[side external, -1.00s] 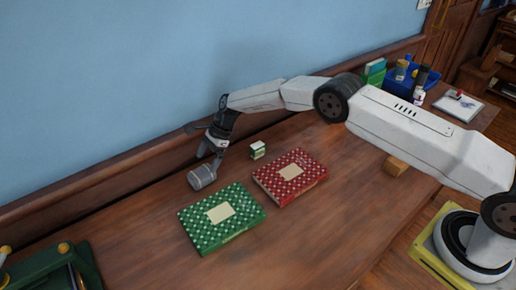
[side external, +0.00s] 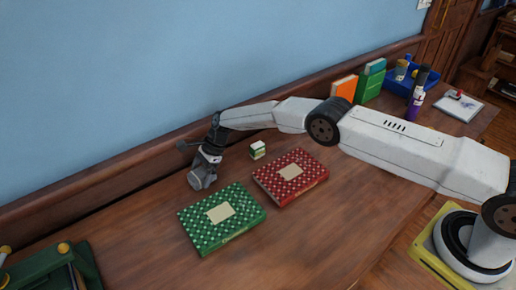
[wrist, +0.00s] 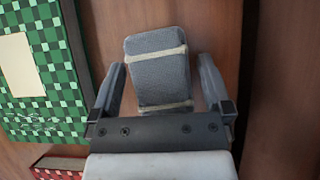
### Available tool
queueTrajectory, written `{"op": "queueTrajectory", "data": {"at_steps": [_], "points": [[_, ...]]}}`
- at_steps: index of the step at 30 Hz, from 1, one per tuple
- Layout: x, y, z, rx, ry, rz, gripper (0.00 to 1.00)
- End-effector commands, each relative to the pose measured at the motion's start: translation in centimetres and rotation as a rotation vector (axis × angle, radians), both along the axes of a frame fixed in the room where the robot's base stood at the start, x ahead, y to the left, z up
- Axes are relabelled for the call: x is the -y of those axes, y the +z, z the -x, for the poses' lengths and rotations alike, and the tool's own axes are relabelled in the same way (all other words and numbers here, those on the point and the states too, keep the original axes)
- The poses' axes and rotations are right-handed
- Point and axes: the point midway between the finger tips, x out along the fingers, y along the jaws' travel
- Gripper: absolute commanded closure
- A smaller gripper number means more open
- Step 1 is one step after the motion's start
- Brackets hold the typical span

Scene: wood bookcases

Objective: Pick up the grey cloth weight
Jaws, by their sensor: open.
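The grey cloth weight (wrist: 158,70) is a grey fabric block with two pale bands, lying on the wooden table. In the wrist view it lies between the two fingers of my gripper (wrist: 163,88), with a gap showing on each side. My gripper is open, and its far end reaches past the fingertips. In the side view my gripper (side external: 203,172) points down over the weight (side external: 197,181), hiding much of it.
A green checked book (side external: 221,217) lies close to the right of the weight, and a red one (side external: 291,177) beyond it. A small green and white box (side external: 258,150) stands near the wall.

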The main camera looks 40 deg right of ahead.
Motion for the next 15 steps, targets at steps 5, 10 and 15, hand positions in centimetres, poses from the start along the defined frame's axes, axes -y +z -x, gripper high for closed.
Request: {"op": "queueTrajectory", "data": {"at_steps": [5, 10, 15], "points": [[0.0, 0.02, 0.0, 0.0, 0.0, 0.0, 0.0], [0.01, 0.03, -0.01, 0.0, 0.0, 0.0, 0.19], [0.01, 0.03, 0.0, 0.0, 0.0, 0.0, 0.73]]}}
